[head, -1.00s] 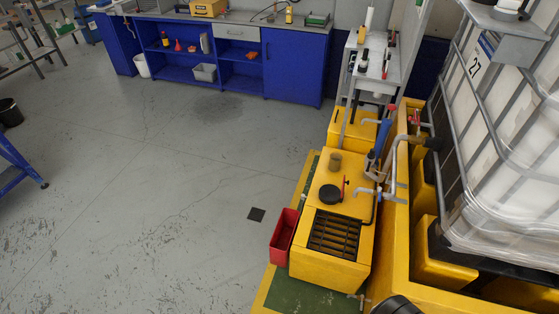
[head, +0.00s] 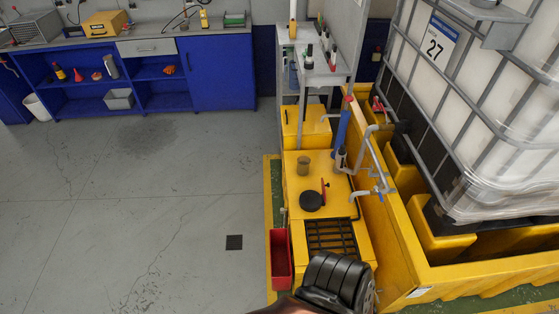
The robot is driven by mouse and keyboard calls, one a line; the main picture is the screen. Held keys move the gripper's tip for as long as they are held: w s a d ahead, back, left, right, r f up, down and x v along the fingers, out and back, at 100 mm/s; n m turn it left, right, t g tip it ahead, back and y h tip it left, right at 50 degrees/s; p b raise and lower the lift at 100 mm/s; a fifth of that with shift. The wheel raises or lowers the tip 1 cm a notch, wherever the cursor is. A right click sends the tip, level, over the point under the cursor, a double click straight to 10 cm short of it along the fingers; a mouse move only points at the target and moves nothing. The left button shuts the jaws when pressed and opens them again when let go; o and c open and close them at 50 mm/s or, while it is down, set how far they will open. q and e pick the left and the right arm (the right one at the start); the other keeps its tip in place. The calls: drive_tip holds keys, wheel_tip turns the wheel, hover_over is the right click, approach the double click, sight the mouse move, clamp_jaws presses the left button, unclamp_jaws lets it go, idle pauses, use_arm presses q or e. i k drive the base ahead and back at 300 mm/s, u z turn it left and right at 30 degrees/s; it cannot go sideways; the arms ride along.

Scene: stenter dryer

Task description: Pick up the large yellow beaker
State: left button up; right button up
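A small amber-brown cup-like vessel (head: 303,166), the only beaker-like thing I can make out, stands upright on top of the yellow cabinet (head: 292,187). Its colour is dull, and I cannot tell whether it holds anything. A black round disc with a red-handled part stands just in front of it on the same top. A black ribbed part of my own arm shows at the bottom edge, in front of the cabinet's grille. No gripper fingers show, and nothing touches the vessel.
A blue pipe (head: 342,129) and metal taps stand right of the vessel. A red bin (head: 281,259) hangs at the cabinet's left side. A bottle-laden grey trolley (head: 322,72) is behind, a caged white tank (head: 470,110) at right.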

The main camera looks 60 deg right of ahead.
sight(303, 162)
drive_tip(key=i, duration=2.1)
drive_tip(key=z, duration=3.3)
